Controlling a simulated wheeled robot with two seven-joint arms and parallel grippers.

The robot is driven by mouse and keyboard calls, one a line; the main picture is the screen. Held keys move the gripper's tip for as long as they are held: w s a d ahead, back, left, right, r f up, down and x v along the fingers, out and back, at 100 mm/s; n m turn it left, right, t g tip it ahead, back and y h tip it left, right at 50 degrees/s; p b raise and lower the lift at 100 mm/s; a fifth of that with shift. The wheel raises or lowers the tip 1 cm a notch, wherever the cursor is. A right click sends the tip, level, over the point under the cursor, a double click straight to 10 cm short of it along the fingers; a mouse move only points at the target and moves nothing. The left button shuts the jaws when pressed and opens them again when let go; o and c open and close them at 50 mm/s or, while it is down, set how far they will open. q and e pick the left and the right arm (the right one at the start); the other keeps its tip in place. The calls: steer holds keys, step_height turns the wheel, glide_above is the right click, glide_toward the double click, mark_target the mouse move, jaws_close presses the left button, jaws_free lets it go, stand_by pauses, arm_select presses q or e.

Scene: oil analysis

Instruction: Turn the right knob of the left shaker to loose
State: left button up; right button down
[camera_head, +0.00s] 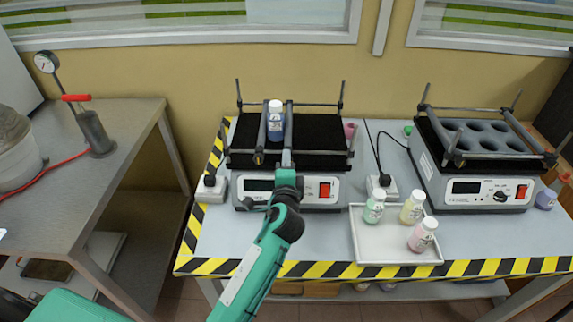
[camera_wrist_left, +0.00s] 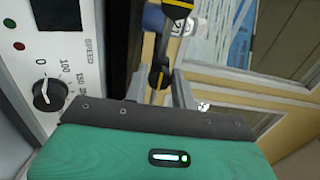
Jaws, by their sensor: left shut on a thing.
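The left shaker (camera_head: 318,158) stands at the back of the table, with a black platform and a grey front panel. Two bars run front to back across it, with a blue bottle (camera_head: 275,124) upright between them. The left knob (camera_head: 258,158) is at the front end of the left bar. My left gripper (camera_head: 287,162) is at the front end of the right bar and hides most of the right knob. In the left wrist view, its fingers are shut around the dark right knob (camera_wrist_left: 158,78), which has a yellowish part. The knob's exact setting cannot be told. My right gripper is out of view.
A white tray (camera_head: 390,257) with green, yellow and pink bottles stands at the front right. A second shaker (camera_head: 470,186) stands at the right. The speed dial (camera_wrist_left: 46,95) lies close to my gripper in the left wrist view. The table left of the tray is mostly free.

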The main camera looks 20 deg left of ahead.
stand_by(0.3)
arm_select(q)
steer(key=o, duration=1)
steer(key=shift+s, duration=0.1)
steer(key=b+v, duration=0.2)
steer(key=v, duration=1.1)
steer(key=shift+s+d, duration=0.1)
steer(key=shift+s, duration=0.2)
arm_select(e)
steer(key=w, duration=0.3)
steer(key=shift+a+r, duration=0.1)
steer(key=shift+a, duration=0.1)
